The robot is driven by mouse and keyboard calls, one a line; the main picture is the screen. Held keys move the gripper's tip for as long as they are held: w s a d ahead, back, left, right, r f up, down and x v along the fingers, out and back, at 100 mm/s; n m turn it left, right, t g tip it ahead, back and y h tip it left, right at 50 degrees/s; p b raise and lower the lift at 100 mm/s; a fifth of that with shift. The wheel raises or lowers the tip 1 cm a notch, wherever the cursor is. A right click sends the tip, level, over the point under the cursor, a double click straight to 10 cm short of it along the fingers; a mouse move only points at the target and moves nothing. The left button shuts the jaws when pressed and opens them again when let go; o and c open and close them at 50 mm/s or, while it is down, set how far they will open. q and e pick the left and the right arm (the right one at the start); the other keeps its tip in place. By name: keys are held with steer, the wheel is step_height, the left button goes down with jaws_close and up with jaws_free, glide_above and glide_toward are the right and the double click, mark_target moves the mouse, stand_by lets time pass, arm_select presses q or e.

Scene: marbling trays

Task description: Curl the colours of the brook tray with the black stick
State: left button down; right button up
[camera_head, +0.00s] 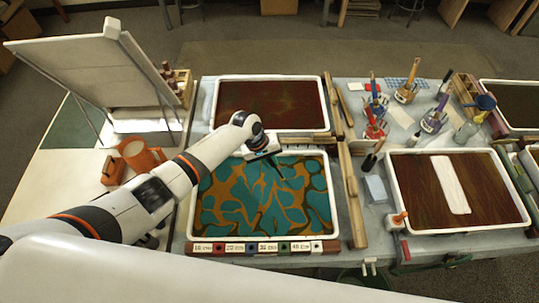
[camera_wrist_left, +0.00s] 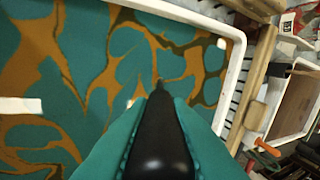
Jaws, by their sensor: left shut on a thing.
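The tray (camera_head: 328,200) with teal and ochre colours in loose veins and patches lies in front of me; its white rim also shows in the left wrist view (camera_wrist_left: 236,62). My left gripper (camera_head: 268,160) is over the far middle part of this tray. It is shut on the black stick (camera_wrist_left: 160,140), which points down towards the colours between the teal fingers. Whether the tip touches the surface I cannot tell. My right gripper is not in view.
A dark red tray (camera_head: 325,103) lies behind, and another with a white strip (camera_head: 450,184) lies to the right. Wooden rails (camera_head: 350,190) run between trays. Brushes in holders (camera_head: 407,90) stand at the back right. A white board (camera_head: 85,65) stands at the left.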

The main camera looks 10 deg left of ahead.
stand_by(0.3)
arm_select(q)
steer(key=shift+s+d+p, duration=0.6)
steer(key=shift+d, duration=0.25)
steer(key=shift+d, duration=1.05)
